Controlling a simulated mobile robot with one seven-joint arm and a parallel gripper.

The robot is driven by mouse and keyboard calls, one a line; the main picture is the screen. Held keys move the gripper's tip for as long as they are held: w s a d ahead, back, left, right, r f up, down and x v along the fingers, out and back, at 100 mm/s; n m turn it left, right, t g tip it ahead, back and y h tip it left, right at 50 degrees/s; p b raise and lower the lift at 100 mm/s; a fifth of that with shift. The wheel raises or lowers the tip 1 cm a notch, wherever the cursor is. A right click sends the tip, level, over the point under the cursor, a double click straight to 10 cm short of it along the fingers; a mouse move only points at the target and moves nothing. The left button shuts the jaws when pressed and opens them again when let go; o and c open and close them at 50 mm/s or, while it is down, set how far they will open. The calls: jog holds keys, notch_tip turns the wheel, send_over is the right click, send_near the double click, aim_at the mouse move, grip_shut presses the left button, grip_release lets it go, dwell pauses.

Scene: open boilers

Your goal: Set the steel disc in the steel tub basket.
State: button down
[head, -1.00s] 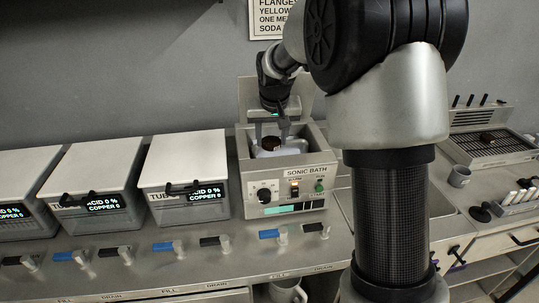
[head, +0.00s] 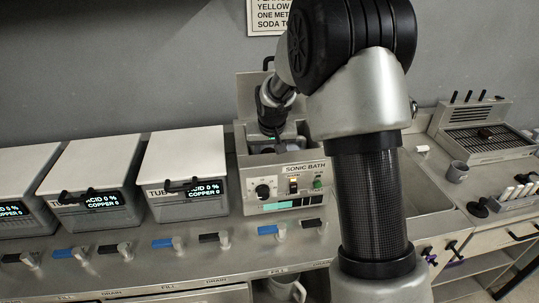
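My gripper (head: 275,140) points down into the open top of the sonic bath (head: 254,189), a steel box with a knob and buttons on its front. Its fingertips are mostly hidden by the bath's front wall and my wrist, so its opening does not show. I cannot make out the steel disc now. I cannot pick out a steel tub basket. Three grey tubs (head: 184,160) with pale lids stand left of the bath; the lids look shut and hide the insides.
Coloured fill and drain levers (head: 268,231) line the counter's front edge. My arm hides part of the counter.

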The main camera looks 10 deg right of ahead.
jog(key=shift+f+b, duration=0.35)
jog(key=shift+f, duration=0.15)
jog(key=c, duration=0.9)
grip_release()
jog(key=shift+c, duration=0.2)
